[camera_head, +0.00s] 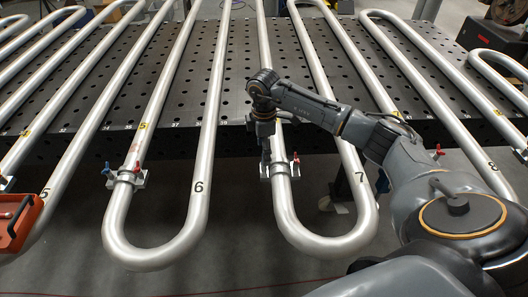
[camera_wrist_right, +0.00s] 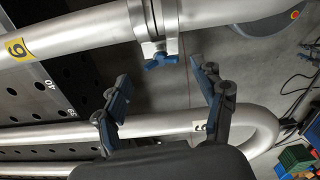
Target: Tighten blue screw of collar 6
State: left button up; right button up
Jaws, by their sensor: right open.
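Collar 6 (camera_wrist_right: 157,28) is a silver clamp around a steel tube, with the yellow 6 label (camera_wrist_right: 16,48) on the same tube in the right wrist view. Its blue screw (camera_wrist_right: 161,62) has a wing-shaped head and sticks out from the collar. My right gripper (camera_wrist_right: 166,77) is open and empty, its two blue-padded fingers apart on either side of the blue screw and a little short of it. In the head view, my right gripper (camera_head: 265,148) is over the left side of collar 6 (camera_head: 281,171), hiding the blue screw; the red screw (camera_head: 296,158) shows. My left gripper is not in view.
Collar 5 (camera_head: 126,177), with blue and red screws, is on the tube to the left. A perforated dark table (camera_head: 240,70) lies under the coils. A tube bend (camera_wrist_right: 262,130) passes behind my right fingers. An orange-red object (camera_head: 22,222) is at the left edge.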

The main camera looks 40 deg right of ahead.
notch_tip(320, 180, up, 10)
jog(key=shift+r, duration=0.15)
dwell(0.6)
